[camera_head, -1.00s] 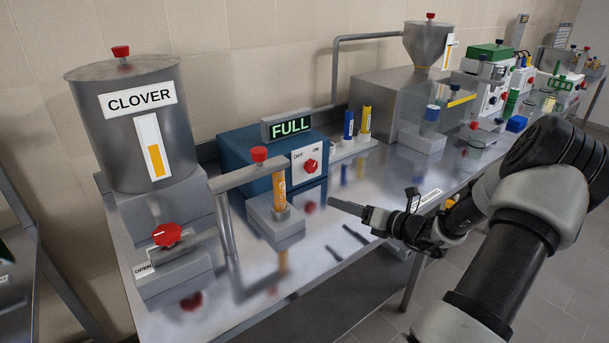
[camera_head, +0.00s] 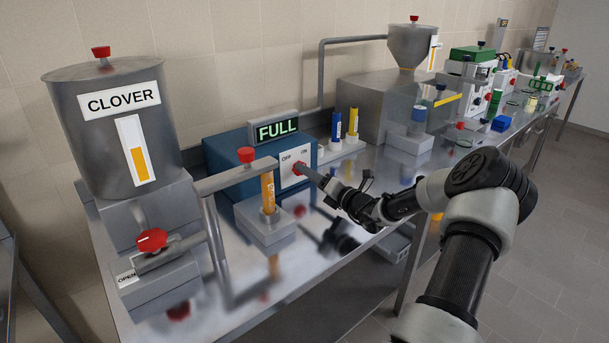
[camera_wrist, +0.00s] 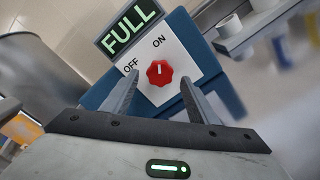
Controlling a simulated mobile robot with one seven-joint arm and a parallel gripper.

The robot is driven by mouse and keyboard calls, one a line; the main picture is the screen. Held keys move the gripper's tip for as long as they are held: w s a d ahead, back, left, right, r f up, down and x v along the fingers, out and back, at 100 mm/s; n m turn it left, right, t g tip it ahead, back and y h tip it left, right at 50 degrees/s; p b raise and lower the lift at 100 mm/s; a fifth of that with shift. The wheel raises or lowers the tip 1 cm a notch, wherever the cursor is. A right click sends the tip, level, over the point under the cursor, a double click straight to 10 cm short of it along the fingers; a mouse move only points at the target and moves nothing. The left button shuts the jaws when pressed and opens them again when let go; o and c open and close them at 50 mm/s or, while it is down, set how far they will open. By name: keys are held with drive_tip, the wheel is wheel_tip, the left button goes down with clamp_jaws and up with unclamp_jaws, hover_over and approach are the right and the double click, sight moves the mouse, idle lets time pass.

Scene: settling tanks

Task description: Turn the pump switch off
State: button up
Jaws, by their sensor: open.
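The pump switch is a red knob (camera_head: 298,166) on a white plate (camera_head: 290,156) on the front of a blue box (camera_head: 228,155). In the wrist view the knob (camera_wrist: 160,73) has a white mark that points up toward ON; OFF is printed to its left. My gripper (camera_head: 309,171) is at the plate and partly covers the knob in the head view. In the wrist view my gripper's (camera_wrist: 160,79) two fingers are apart, one on each side of the knob, with nothing held. I cannot tell whether they touch it.
A lit FULL sign (camera_head: 276,129) stands on the blue box. An orange tube (camera_head: 268,193) on a grey block stands left of my gripper, under a pipe. The CLOVER tank (camera_head: 115,135) and a red-handled valve (camera_head: 151,241) are further left. Blue and yellow cylinders (camera_head: 353,124) stand right.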

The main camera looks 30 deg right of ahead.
drive_tip(key=shift+w+a, duration=0.15)
drive_tip(key=shift+w, duration=0.6)
drive_tip(key=shift+w+a, duration=0.1)
drive_tip(key=shift+w, duration=0.6)
drive_tip(key=shift+c, duration=0.5)
drive_tip(key=c, duration=0.9)
drive_tip(key=shift+c, duration=0.2)
